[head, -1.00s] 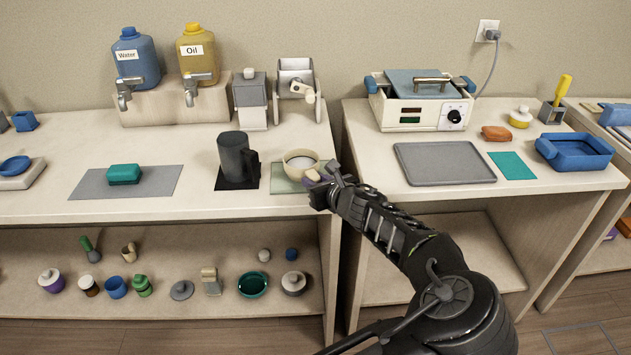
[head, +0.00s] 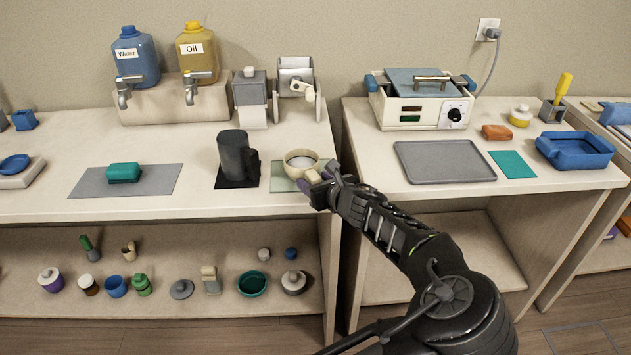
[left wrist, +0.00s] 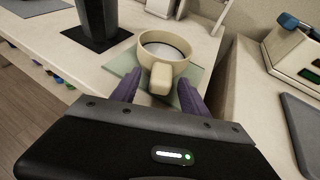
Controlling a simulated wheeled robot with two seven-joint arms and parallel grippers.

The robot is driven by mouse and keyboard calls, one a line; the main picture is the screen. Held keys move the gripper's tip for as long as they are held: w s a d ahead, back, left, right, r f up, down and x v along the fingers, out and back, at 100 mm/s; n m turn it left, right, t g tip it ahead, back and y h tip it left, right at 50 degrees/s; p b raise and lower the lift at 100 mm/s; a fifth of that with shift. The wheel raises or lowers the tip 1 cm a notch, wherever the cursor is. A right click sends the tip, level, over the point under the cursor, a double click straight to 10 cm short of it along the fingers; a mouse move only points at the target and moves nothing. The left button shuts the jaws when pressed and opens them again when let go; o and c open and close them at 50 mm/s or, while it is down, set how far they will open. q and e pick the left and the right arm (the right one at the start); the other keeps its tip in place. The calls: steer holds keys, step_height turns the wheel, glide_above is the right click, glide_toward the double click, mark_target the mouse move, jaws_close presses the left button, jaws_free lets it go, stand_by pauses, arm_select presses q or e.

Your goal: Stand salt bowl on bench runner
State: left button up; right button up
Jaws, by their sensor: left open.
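A cream bowl with a stubby handle and pale white contents, which looks like the salt bowl (head: 301,153), sits upright on a pale green mat (head: 283,184) near the bench's right end. The bowl also shows in the left wrist view (left wrist: 178,69). My left gripper (head: 313,185) is open, with purple fingers (left wrist: 160,92) on either side of the handle; contact cannot be told. A long grey mat, possibly the bench runner (head: 160,181), lies to the left with a green block (head: 124,172) on it. My right gripper is not in view.
A dark mug (head: 232,155) on a black mat (head: 236,183) stands between the grey mat and the bowl. Dispensers and a grey-topped canister (head: 250,95) stand behind. A gap separates this bench from the right one, which holds a grey tray (head: 445,162).

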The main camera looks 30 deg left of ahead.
arm_select(q)
steer(key=shift+s+d, duration=0.1)
steer(key=shift+d, duration=0.05)
stand_by(0.5)
steer(key=p+v, duration=0.4)
steer(key=v, duration=0.3)
steer(key=shift+s+d+r, duration=0.2)
steer(key=shift+d, duration=0.05)
stand_by(1.1)
steer(key=v, duration=0.7)
steer(key=shift+s+d, duration=0.15)
steer(key=shift+d, duration=0.1)
steer(key=shift+r, duration=0.15)
stand_by(0.6)
